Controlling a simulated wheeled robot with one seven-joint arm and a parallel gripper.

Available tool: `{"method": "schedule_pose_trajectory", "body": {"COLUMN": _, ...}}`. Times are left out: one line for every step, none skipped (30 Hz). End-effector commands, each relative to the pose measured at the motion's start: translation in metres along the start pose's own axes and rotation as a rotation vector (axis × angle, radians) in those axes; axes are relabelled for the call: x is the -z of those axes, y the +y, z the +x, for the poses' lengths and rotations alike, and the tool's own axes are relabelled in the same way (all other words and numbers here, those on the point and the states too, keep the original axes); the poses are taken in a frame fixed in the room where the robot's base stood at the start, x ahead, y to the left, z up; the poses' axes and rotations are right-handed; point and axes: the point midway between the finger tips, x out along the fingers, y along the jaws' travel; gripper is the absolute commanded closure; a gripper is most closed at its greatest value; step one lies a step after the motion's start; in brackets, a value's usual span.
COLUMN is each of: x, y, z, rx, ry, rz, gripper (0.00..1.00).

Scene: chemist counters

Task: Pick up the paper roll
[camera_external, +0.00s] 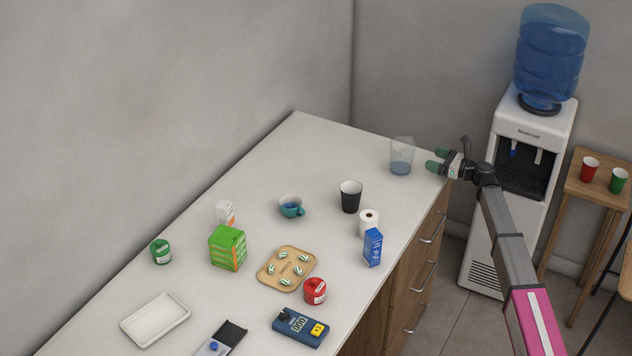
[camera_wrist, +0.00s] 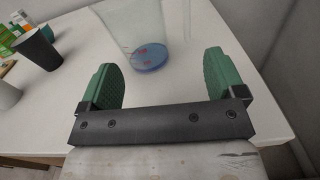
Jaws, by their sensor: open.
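The white paper roll (camera_external: 368,222) stands upright on the counter near its front edge, between the black cup and the blue carton. Part of a white object at the left edge of the wrist view (camera_wrist: 8,95) looks like the roll. My gripper (camera_external: 436,160) is open and empty at the far right end of the counter, well away from the roll. In the wrist view its green fingers (camera_wrist: 162,82) are apart, with a clear beaker (camera_wrist: 138,30) on the counter ahead of them.
The black cup (camera_external: 351,197) stands just behind the roll, and the blue carton (camera_external: 373,247) is close in front. The beaker (camera_external: 401,156) stands near my gripper. A tray of candies (camera_external: 264,279), a red jar (camera_external: 314,291) and a teal cup (camera_external: 290,206) are farther left.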

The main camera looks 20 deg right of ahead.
Motion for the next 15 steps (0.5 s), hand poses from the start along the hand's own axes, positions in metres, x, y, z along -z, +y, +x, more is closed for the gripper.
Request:
{"method": "schedule_pose_trajectory", "body": {"x": 0.003, "y": 0.037, "z": -0.003, "rx": -0.02, "ry": 0.001, "rz": -0.003, "gripper": 0.11}}
{"method": "schedule_pose_trajectory", "body": {"x": 0.004, "y": 0.056, "z": -0.003, "rx": -0.032, "ry": 0.001, "rz": -0.005, "gripper": 0.11}}
{"method": "schedule_pose_trajectory", "body": {"x": 0.006, "y": 0.083, "z": -0.003, "rx": -0.049, "ry": 0.002, "rz": -0.007, "gripper": 0.11}}
{"method": "schedule_pose_trajectory", "body": {"x": 0.008, "y": 0.103, "z": -0.004, "rx": -0.062, "ry": 0.002, "rz": -0.009, "gripper": 0.11}}
{"method": "schedule_pose_trajectory", "body": {"x": 0.009, "y": 0.123, "z": -0.004, "rx": -0.076, "ry": 0.003, "rz": -0.012, "gripper": 0.11}}
{"method": "schedule_pose_trajectory", "body": {"x": 0.011, "y": 0.149, "z": -0.005, "rx": -0.093, "ry": 0.003, "rz": -0.015, "gripper": 0.11}}
{"method": "schedule_pose_trajectory", "body": {"x": 0.012, "y": 0.167, "z": -0.007, "rx": -0.106, "ry": 0.004, "rz": -0.017, "gripper": 0.11}}
{"method": "schedule_pose_trajectory", "body": {"x": 0.014, "y": 0.186, "z": -0.008, "rx": -0.119, "ry": 0.004, "rz": -0.02, "gripper": 0.11}}
{"method": "schedule_pose_trajectory", "body": {"x": 0.015, "y": 0.209, "z": -0.011, "rx": -0.136, "ry": 0.004, "rz": -0.023, "gripper": 0.11}}
{"method": "schedule_pose_trajectory", "body": {"x": 0.017, "y": 0.227, "z": -0.012, "rx": -0.149, "ry": 0.004, "rz": -0.026, "gripper": 0.11}}
{"method": "schedule_pose_trajectory", "body": {"x": 0.018, "y": 0.243, "z": -0.014, "rx": -0.161, "ry": 0.005, "rz": -0.028, "gripper": 0.11}}
{"method": "schedule_pose_trajectory", "body": {"x": 0.019, "y": 0.264, "z": -0.018, "rx": -0.176, "ry": 0.005, "rz": -0.03, "gripper": 0.11}}
{"method": "schedule_pose_trajectory", "body": {"x": 0.02, "y": 0.278, "z": -0.02, "rx": -0.187, "ry": 0.005, "rz": -0.032, "gripper": 0.11}}
{"method": "schedule_pose_trajectory", "body": {"x": 0.021, "y": 0.291, "z": -0.022, "rx": -0.197, "ry": 0.005, "rz": -0.033, "gripper": 0.11}}
{"method": "schedule_pose_trajectory", "body": {"x": 0.022, "y": 0.307, "z": -0.025, "rx": -0.208, "ry": 0.005, "rz": -0.035, "gripper": 0.11}}
